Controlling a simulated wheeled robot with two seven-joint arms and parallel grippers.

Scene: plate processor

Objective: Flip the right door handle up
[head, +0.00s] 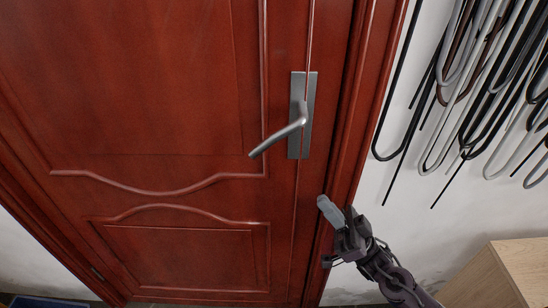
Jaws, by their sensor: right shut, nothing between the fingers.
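A grey metal lever handle (279,136) is on the red wooden door (170,120). It comes out of a tall grey plate (309,88) near the door's right edge. The lever points left and tilts down towards its free end. My right gripper (325,205) is below and to the right of the handle, in front of the door frame. Its fingers are together with nothing between them, and it is apart from the handle. My left gripper is not in view.
The red door frame (359,110) runs along the right of the door. Several long black, grey and brown hooked rods (470,90) hang on the white wall (400,182). A light wooden cabinet (502,279) stands at the lower right. A blue object (40,302) shows at the lower left.

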